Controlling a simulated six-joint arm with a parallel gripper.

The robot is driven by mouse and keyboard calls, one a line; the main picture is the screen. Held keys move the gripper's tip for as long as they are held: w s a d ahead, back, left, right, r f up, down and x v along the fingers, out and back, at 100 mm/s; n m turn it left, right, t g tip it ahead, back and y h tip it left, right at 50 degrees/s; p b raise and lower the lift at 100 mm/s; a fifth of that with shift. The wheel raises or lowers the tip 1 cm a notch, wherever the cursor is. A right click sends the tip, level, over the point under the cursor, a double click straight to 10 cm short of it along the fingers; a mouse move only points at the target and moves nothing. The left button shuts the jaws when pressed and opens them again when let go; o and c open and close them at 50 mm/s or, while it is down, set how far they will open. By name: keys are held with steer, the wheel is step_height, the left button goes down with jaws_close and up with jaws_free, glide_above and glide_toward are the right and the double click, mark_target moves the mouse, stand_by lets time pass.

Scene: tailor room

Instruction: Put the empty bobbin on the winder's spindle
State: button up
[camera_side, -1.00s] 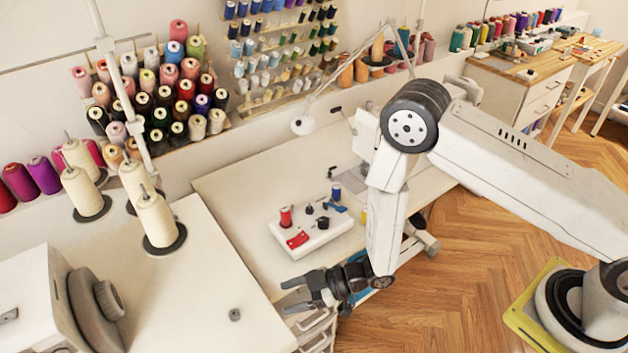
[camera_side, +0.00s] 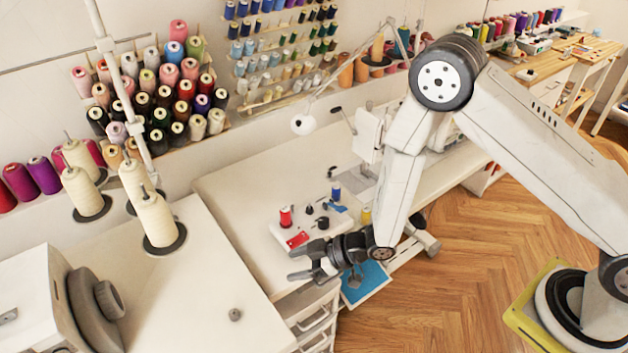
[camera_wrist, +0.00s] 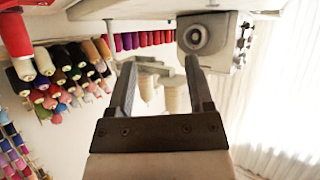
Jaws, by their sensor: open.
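A small grey round piece (camera_side: 235,314), which looks like the empty bobbin, lies on the pale left table in the side view. A white base (camera_side: 282,236) with small red, black and blue parts stands on the pale table farther back; it may be the winder, but I cannot make out a spindle. My gripper (camera_side: 294,264) is open and empty in front of that base, partly hiding its near edge. It is to the right of and behind the grey piece, apart from it. The wrist view shows both fingers (camera_wrist: 158,65) spread with nothing between them.
Cream thread cones (camera_side: 156,221) and a grey-white machine (camera_side: 42,300) stand on the left table. A red spool (camera_side: 286,216) is on the white base. A lamp (camera_side: 303,124) hangs behind. The left table is clear around the grey piece.

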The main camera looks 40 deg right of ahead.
steer(key=d+r+m+h, duration=0.5)
steer(key=d+r+h, duration=0.3)
steer(key=d, duration=0.6)
steer(key=s+d+r+m+g+h, duration=0.1)
steer(key=s+d+r+m+g, duration=0.4)
steer(key=s, duration=0.7)
steer(key=d+r+m, duration=0.1)
steer(key=d+r, duration=0.1)
steer(key=d, duration=0.1)
steer(key=shift+s+d+r+h, duration=0.15)
steer(key=shift+s+r+h, duration=0.15)
steer(key=shift+r, duration=0.05)
steer(key=shift+o, duration=0.5)
